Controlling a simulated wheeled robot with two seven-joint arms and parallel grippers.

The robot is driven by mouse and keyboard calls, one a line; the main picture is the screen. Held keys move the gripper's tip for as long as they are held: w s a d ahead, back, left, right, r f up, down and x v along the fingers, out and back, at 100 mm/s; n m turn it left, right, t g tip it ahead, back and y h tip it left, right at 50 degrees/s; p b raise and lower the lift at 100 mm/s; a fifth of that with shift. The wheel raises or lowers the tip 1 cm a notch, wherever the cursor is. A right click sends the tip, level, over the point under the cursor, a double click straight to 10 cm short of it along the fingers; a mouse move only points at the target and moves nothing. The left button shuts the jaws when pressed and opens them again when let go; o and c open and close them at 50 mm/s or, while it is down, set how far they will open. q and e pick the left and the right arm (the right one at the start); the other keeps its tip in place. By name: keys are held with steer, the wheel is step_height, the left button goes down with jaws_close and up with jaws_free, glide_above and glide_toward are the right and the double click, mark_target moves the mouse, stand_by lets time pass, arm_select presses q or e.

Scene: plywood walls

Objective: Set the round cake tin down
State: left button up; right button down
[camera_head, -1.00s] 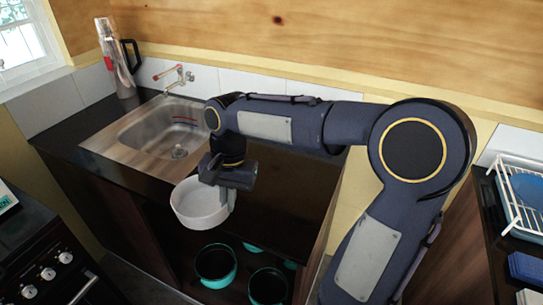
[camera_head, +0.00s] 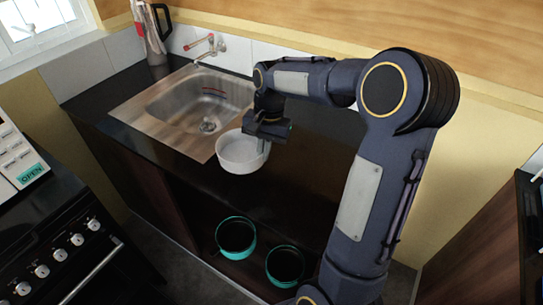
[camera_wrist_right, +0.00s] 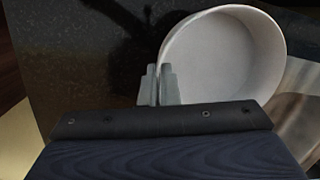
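The round cake tin (camera_head: 240,154) is white, open at the top and about upright. It is at the counter's front part, by the near right corner of the sink. My right gripper (camera_head: 268,137) is at the tin's right side. In the right wrist view, the two fingers of the gripper (camera_wrist_right: 158,88) are closed together on the wall of the tin (camera_wrist_right: 225,60), one on each side of the rim. I cannot tell whether the tin's base touches the counter. My left gripper is not in view.
The dark countertop (camera_head: 310,150) is bare to the right of the steel sink (camera_head: 190,105). Teal pots (camera_head: 236,236) stand on the shelf below. A stove (camera_head: 70,240) is at the left. A jug (camera_head: 152,35) stands at the back left.

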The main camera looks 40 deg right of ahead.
steer(key=d+f, duration=0.1)
steer(key=w+d+f, duration=0.1)
steer(key=f, duration=0.1)
steer(key=w+d+f, duration=0.1)
steer(key=shift+w+f+p, duration=0.2)
steer(key=shift+f+p, duration=0.15)
steer(key=shift+w+d+f, duration=0.45)
steer(key=shift+d+f, duration=0.2)
steer(key=shift+f, duration=0.15)
steer(key=shift+s+d+f, duration=0.25)
steer(key=shift+s+f, duration=0.1)
steer(key=shift+f, duration=0.2)
steer(key=shift+s+d+f, duration=0.25)
steer(key=shift+s+f, duration=0.1)
steer(key=shift+f, duration=0.2)
steer(key=shift+a+f, duration=0.1)
steer(key=shift+f, duration=0.1)
steer(key=shift+w+a, duration=0.25)
steer(key=shift+w, duration=0.05)
steer(key=shift+f, duration=0.25)
steer(key=c, duration=1.7)
jaws_free()
steer(key=shift+w+a, duration=0.1)
steer(key=shift+r, duration=0.15)
